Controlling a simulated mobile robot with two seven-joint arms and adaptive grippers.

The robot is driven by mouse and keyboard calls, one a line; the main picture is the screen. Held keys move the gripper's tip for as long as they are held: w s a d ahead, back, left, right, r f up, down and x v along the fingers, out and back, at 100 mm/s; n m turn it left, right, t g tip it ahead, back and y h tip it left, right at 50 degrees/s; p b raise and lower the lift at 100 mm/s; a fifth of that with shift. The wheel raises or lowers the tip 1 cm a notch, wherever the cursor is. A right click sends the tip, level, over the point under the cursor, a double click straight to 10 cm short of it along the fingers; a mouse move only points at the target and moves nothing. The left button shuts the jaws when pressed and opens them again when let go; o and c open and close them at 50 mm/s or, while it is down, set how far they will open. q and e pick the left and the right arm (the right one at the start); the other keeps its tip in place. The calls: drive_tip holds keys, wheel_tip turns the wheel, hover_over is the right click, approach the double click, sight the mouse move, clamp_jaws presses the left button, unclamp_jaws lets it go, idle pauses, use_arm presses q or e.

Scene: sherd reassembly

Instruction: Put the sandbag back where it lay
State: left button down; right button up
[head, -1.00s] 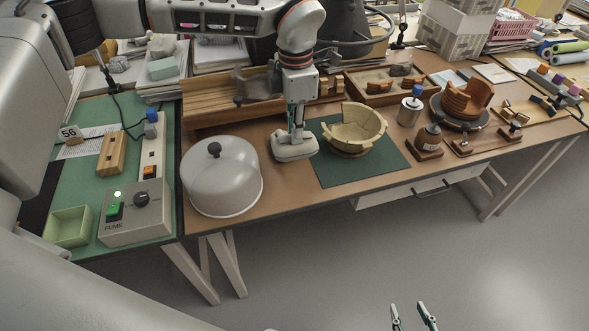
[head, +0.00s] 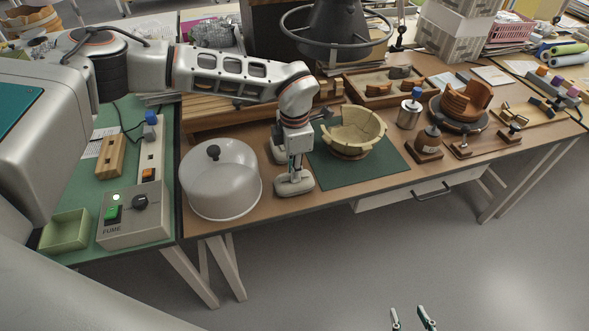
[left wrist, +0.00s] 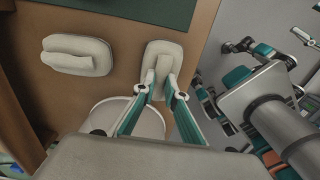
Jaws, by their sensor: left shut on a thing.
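My left gripper (head: 294,174) is shut on a pale grey sandbag (head: 294,186) near the front edge of the bench, right of the clear dome. In the left wrist view, the teal fingers (left wrist: 160,84) pinch the raised grip of this sandbag (left wrist: 166,48). I cannot tell whether its underside touches the bench. A second pale sandbag (head: 277,151) lies just behind, partly hidden by my gripper; it shows fully in the left wrist view (left wrist: 76,64). My right gripper (head: 412,318) shows only its fingertips at the bottom edge, spread apart and empty.
A clear dome with a dark knob (head: 219,185) stands left of the held sandbag. A cream, partly rebuilt bowl (head: 352,130) stands on a green mat (head: 382,172) to the right. A grey hood (head: 345,28) hangs behind. The bench's front edge is close.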

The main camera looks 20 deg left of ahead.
use_arm(q)
drive_tip(key=c, duration=2.1)
unclamp_jaws()
drive_tip(key=shift+r, duration=0.1)
